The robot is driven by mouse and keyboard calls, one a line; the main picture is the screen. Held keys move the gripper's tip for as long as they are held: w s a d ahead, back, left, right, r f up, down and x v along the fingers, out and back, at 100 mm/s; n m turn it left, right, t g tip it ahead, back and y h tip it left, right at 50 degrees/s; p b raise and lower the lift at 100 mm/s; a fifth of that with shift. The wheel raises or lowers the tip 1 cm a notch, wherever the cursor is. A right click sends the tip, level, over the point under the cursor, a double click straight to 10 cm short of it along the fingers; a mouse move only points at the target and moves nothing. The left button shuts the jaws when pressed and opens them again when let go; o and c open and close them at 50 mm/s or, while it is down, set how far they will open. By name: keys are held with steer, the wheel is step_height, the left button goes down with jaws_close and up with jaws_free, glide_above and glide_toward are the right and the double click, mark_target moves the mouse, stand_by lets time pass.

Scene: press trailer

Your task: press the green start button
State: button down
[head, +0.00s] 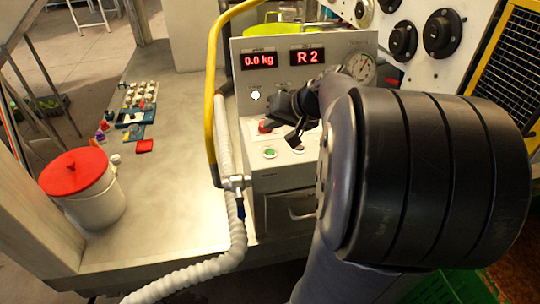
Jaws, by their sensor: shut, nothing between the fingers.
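The green start button (269,153) sits low on the grey control panel (255,105), on its sloped lower part in the head view. It is in plain sight, and nothing covers it. My gripper (293,140) is shut and empty. Its dark fingertips are in front of the panel, to the right of and slightly above the green button. I see no contact with the green button. My large dark arm link hides the right side of the panel.
A red button (264,127) sits just above the green one. A yellow tube (211,100) and pale corrugated hose (190,275) run along the panel's left side. A white bucket with red lid (77,175) stands left. The middle of the worktop (175,190) is clear.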

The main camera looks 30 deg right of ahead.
mark_target(273, 154)
step_height(273, 154, down, 6)
steer(key=b, duration=0.4)
stand_by(1.9)
steer(key=shift+f+b, duration=0.35)
steer(key=shift+b, duration=0.35)
steer(key=shift+f+b, duration=0.4)
steer(key=shift+b, duration=0.05)
stand_by(0.6)
steer(key=shift+r+p, duration=0.45)
steer(key=shift+r, duration=0.35)
steer(key=shift+r+p, duration=1.75)
steer(key=shift+r, duration=0.85)
